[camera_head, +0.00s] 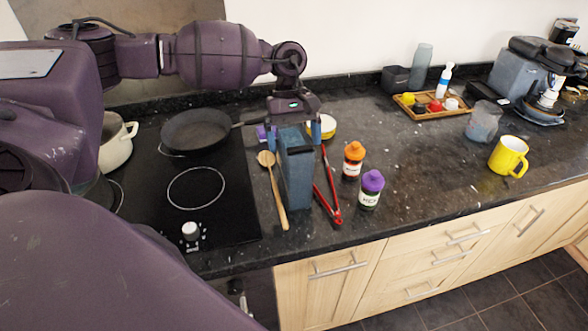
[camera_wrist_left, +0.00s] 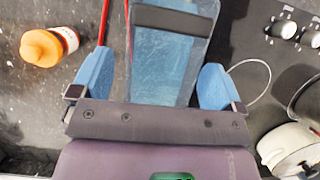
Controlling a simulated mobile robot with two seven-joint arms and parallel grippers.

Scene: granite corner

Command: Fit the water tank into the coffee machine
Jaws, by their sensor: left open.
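The water tank (camera_head: 297,178) is a tall, translucent blue-grey box with a dark band, standing upright on the dark counter beside the hob. My left gripper (camera_head: 294,133) is at the top of the tank, open, with one blue finger on each side. In the left wrist view the tank (camera_wrist_left: 165,65) lies between the spread fingers of the gripper (camera_wrist_left: 156,62), with a gap visible on both sides. The coffee machine (camera_head: 518,78) stands at the far right back of the counter; its tank slot cannot be made out. My right gripper is not in view.
Red tongs (camera_head: 328,190) and a wooden spoon (camera_head: 273,190) flank the tank. Orange-capped (camera_head: 353,160) and purple-capped (camera_head: 370,190) bottles stand to its right. A wooden tray (camera_head: 430,110), glass jug (camera_head: 482,122) and yellow mug (camera_head: 507,157) stand farther right.

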